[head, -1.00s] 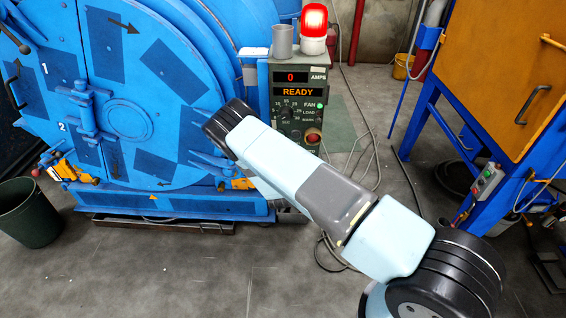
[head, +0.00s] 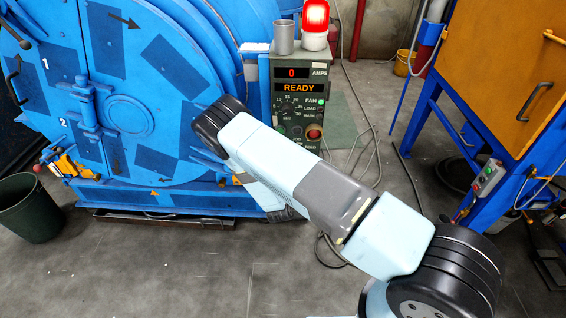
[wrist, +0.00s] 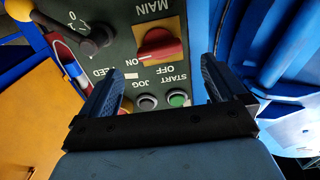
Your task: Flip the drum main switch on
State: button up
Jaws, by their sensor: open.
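The drum main switch (wrist: 160,43) is a red knob on a yellow plate, under the upside-down word MAIN, with ON and OFF lettered beside it. My gripper (wrist: 157,78) is open and empty in the wrist view. Its two fingers point toward the panel, with the switch seen between and beyond their tips; contact is not evident. In the head view my arm hides most of the gripper.
START and JOG buttons (wrist: 177,98) sit near the fingers. The blue drum (head: 130,120) stands left of the panel. Cables lie on the floor.

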jog(key=s, duration=0.6)
jog(key=shift+a, duration=0.1)
